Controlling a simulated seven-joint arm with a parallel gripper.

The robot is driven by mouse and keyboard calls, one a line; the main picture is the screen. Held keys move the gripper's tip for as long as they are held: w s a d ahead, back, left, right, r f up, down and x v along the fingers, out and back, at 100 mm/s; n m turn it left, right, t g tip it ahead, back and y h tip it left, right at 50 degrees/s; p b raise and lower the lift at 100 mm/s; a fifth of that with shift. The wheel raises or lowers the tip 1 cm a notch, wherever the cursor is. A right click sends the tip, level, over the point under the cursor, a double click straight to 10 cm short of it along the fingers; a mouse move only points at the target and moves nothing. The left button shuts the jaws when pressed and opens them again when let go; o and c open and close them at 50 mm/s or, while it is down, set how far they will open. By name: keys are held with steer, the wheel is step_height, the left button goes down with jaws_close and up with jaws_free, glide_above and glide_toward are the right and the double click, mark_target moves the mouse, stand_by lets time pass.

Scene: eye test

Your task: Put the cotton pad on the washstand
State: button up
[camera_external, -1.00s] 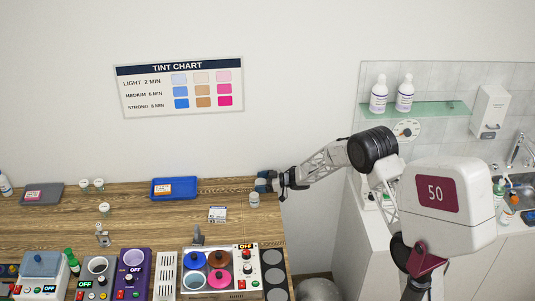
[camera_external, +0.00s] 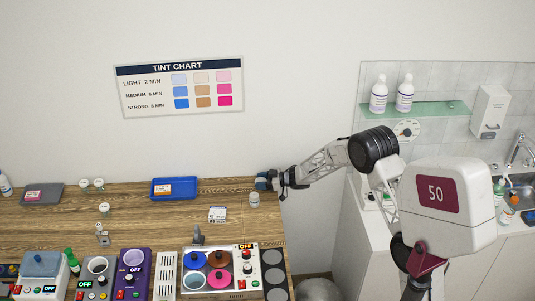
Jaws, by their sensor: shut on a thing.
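My gripper (camera_external: 264,182) is over the back right corner of the wooden bench. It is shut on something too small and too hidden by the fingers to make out. I cannot pick out the cotton pad for certain in this view. The washstand appears to be the white unit with a metal sink (camera_external: 516,187) at the far right, partly hidden behind my arm.
A small white jar (camera_external: 254,201) stands just below my gripper in the picture. A gap separates bench and sink unit.

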step_height(320, 180, up, 3)
steer(key=shift+f, duration=0.15)
steer(key=shift+s+d+r, duration=0.15)
steer(key=shift+s+r, duration=0.05)
steer(key=shift+s, duration=0.1)
steer(key=s+d, duration=0.3)
steer(key=s, duration=0.3)
steer(key=s+d+r, duration=0.1)
steer(key=s+d, duration=0.3)
steer(key=s, duration=0.3)
steer(key=shift+s+d+r, duration=0.2)
steer(key=shift+d, duration=0.1)
